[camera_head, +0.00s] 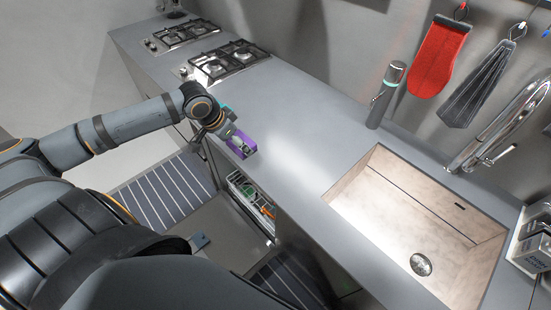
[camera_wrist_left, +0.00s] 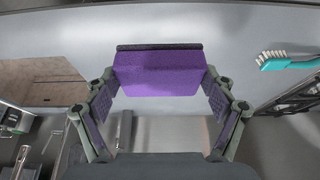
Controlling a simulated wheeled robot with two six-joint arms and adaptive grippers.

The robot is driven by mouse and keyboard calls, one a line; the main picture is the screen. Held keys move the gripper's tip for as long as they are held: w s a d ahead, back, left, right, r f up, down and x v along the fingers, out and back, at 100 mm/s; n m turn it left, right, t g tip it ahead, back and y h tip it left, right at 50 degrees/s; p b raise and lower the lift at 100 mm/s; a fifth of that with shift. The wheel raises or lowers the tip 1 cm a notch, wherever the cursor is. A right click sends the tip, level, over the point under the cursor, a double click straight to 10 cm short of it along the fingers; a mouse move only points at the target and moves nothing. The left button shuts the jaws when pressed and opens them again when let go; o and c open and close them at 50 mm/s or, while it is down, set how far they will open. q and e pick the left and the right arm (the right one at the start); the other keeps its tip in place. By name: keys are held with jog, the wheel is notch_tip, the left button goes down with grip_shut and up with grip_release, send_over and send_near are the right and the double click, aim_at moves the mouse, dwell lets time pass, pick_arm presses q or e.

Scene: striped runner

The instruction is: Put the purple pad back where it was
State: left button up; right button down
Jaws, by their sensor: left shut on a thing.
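The purple pad (camera_head: 239,153) is at the front edge of the grey counter, between the stove and the sink. It has a dark strip along one long edge in the left wrist view (camera_wrist_left: 160,76). My left gripper (camera_head: 236,142) is shut on the pad, with a finger at each end of it in the left wrist view (camera_wrist_left: 161,88). The gripper partly covers the pad in the head view. Whether the pad touches the counter I cannot tell. My right gripper is not in view.
A teal-handled brush (camera_wrist_left: 290,62) lies on the counter near the pad. Below the counter edge a drawer (camera_head: 246,203) stands open with several items inside. The sink (camera_head: 420,215) is to the right, the gas hob (camera_head: 228,63) behind. The counter (camera_head: 310,135) between is clear.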

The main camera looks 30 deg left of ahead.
aim_at(244, 138)
pick_arm(q)
jog(key=w, duration=0.1)
jog(key=w+d+f, duration=0.1)
jog(key=w, duration=0.1)
jog(key=shift+f, duration=0.2)
jog(key=w+d+f, duration=0.2)
jog(key=w+d+f+p, duration=0.1)
jog(key=w+f, duration=0.1)
jog(key=w, duration=0.1)
jog(key=w+d+f+p, duration=0.1)
jog(key=w+d+f, duration=0.1)
jog(key=f, duration=0.1)
jog(key=shift+w+d, duration=0.3)
jog(key=shift+w, duration=0.05)
jog(key=shift+w+d+f, duration=0.1)
jog(key=shift+w+f, duration=0.05)
jog(key=shift+f, duration=0.2)
jog(key=shift+w+d+f, duration=0.1)
jog(key=shift+f, duration=0.05)
notch_tip(244, 138, down, 3)
jog(key=shift+r+p, duration=0.2)
jog(key=shift+p, duration=0.65)
jog(key=shift+w+f, duration=0.1)
jog(key=shift+f, duration=0.25)
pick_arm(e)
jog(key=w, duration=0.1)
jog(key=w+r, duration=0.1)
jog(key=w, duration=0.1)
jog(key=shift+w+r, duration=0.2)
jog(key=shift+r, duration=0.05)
